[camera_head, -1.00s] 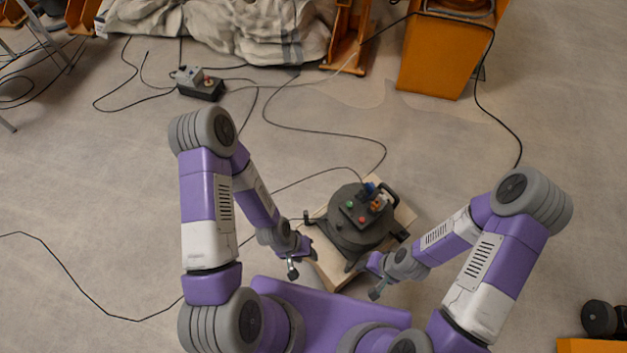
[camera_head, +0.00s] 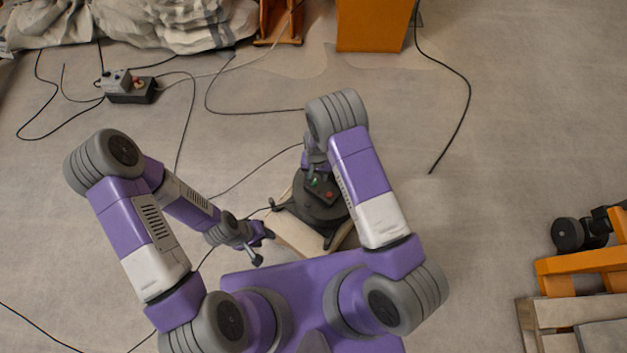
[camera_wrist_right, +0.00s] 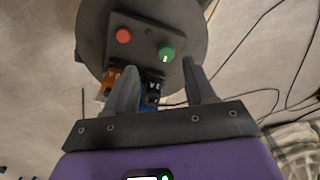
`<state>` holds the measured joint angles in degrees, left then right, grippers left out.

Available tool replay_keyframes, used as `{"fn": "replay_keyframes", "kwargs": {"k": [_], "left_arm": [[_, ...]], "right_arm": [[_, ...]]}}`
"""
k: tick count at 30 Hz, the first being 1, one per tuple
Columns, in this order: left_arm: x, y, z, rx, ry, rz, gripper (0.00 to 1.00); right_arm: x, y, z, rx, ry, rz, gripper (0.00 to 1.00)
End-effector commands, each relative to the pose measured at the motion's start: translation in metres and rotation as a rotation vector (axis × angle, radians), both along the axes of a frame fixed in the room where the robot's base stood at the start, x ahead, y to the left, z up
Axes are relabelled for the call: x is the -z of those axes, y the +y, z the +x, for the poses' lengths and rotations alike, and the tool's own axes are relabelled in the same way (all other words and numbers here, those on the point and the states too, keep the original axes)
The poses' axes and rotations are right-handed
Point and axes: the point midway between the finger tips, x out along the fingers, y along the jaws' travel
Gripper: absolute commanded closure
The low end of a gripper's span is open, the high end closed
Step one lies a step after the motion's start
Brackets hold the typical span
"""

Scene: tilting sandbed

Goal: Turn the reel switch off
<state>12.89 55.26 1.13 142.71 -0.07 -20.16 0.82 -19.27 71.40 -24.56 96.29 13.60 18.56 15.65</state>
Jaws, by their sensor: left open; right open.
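The black cable reel (camera_head: 318,211) stands on a pale wooden board (camera_head: 291,231) in front of my body. Its panel (camera_wrist_right: 143,42) carries a red round button (camera_wrist_right: 123,36) and a green switch (camera_wrist_right: 166,52) with a small white mark. Orange (camera_wrist_right: 110,82) and blue sockets or plugs sit along the panel's near edge. My right gripper (camera_wrist_right: 160,78) is open and empty over the panel, its fingertips near the green switch; contact cannot be told. In the head view my right arm hides its fingers and part of the reel. My left gripper (camera_head: 260,247) is open and empty, left of the board.
A black box with a grey plug (camera_head: 130,90) lies on the floor at the upper left, with loose cables around it. A crumpled sheet (camera_head: 150,22) and an orange cabinet (camera_head: 374,22) are at the back. Orange equipment (camera_head: 585,262) stands at the right.

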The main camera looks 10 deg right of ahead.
Motion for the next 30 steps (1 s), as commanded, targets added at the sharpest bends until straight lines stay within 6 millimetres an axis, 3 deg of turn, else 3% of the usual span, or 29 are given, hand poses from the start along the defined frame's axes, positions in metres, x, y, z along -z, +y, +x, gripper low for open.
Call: {"fn": "replay_keyframes", "kwargs": {"k": [5,18,30], "left_arm": [[0.004,0.000,0.000,0.000,0.000,0.000,0.57],[0.024,0.000,0.000,0.000,0.000,0.000,0.57],[0.025,0.000,0.000,0.000,0.000,0.000,0.57]], "right_arm": [[0.003,0.005,0.012,0.000,-0.007,-0.015,0.45],[0.066,0.005,0.012,0.000,-0.006,-0.014,0.45],[0.073,0.005,0.012,0.000,-0.008,-0.013,0.45]]}}
